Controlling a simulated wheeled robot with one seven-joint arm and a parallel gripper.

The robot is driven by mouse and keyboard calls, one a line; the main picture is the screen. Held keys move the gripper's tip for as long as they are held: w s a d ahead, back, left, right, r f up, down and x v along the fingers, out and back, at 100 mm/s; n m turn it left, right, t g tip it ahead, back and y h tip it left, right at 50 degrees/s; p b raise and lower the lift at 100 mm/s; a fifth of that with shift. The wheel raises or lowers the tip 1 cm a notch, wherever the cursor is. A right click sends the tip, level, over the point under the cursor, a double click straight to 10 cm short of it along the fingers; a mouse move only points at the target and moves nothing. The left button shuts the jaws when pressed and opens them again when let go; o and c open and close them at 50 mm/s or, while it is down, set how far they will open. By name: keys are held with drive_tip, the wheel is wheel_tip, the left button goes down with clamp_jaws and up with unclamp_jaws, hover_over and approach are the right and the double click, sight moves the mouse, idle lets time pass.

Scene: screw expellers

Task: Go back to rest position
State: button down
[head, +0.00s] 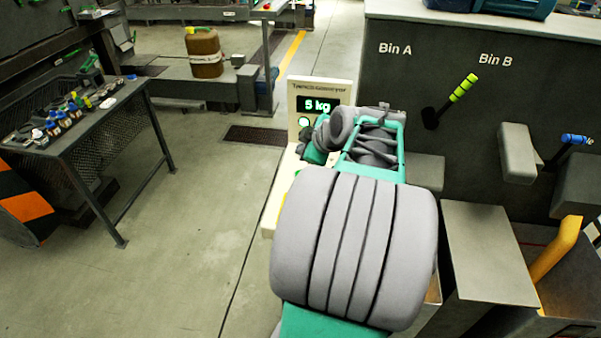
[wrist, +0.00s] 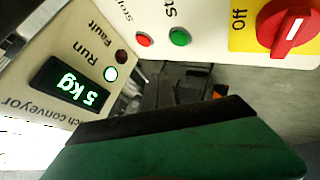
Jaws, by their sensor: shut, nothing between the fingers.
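My arm reaches forward from the bottom middle of the head view, its large grey link in front. My gripper shows in the wrist view as a dark-edged green shape (wrist: 175,135) across the bottom. It is shut and empty. It is close to a cream control panel (head: 338,88), apart from its buttons as far as I can see. In the wrist view the panel has a red button (wrist: 142,40), a green button (wrist: 180,37) and a red rotary switch (wrist: 291,28) by the word Off. The display (wrist: 70,80) reads 5 kg and the Run lamp (wrist: 110,74) is lit.
Grey boxes (head: 488,250) stand close right of my arm. A dark workbench (head: 110,110) with small parts is at left. The floor (head: 180,240) between is clear.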

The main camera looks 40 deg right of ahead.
idle(0.3)
drive_tip(key=w+a+f+m+g+y, duration=0.1)
drive_tip(key=w+a+g, duration=0.1)
drive_tip(key=a, duration=1.1)
drive_tip(key=s+a+f+m+g, duration=0.1)
drive_tip(key=s+a+f+m, duration=0.1)
drive_tip(key=s+a, duration=0.4)
drive_tip(key=s+a+f+m+g, duration=0.2)
drive_tip(key=s+a, duration=0.3)
drive_tip(key=a, duration=0.7)
drive_tip(key=shift+s+m+g+y, duration=0.3)
drive_tip(key=shift+s+m+y, duration=0.1)
drive_tip(key=shift+m, duration=0.4)
drive_tip(key=shift+w+a, duration=0.1)
